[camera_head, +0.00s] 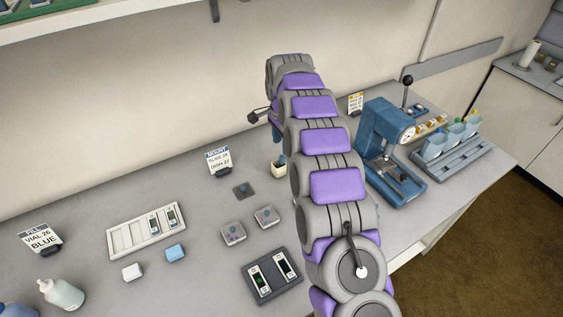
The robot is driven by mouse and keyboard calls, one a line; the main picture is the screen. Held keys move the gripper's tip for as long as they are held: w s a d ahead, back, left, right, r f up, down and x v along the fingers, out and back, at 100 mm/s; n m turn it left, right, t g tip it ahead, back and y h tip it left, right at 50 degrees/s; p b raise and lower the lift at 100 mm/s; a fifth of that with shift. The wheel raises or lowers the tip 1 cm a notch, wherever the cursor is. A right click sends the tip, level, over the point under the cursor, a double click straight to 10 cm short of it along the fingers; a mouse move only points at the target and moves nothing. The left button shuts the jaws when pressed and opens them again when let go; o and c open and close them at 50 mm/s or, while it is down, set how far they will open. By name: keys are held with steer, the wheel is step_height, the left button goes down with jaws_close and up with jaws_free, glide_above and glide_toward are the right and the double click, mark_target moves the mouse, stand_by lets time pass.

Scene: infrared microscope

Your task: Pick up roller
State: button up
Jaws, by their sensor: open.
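My arm reaches from the bottom of the view toward the back wall. My gripper (264,122) is at its far end, over the back of the bench. It is open, partly hidden by the arm, and nothing shows between its fingers. Below it a small cream holder (279,170) stands on the bench with a blue upright piece (282,159) in it. This piece may be the roller, but it is too small to be sure. The gripper is above and apart from it. The arm hides the bench just right of the holder.
A blue press (385,145) with a lever stands right of the arm, beside a grey rack (455,160) of light-blue containers. Left are a white slide tray (125,237), small blocks, label cards and a bottle (62,294). A dark slide holder (270,290) lies in front.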

mark_target(281, 156)
steer(key=f, duration=0.1)
steer(key=f+b, duration=0.1)
steer(key=f, duration=0.2)
steer(key=shift+s+a+f+b, duration=0.2)
steer(key=shift+s+f+b, duration=0.05)
steer(key=shift+s+b, duration=0.1)
steer(key=shift+w+f, duration=0.1)
steer(key=shift+f, duration=0.25)
steer(key=shift+r, duration=0.1)
steer(key=shift+c, duration=0.3)
jaws_close()
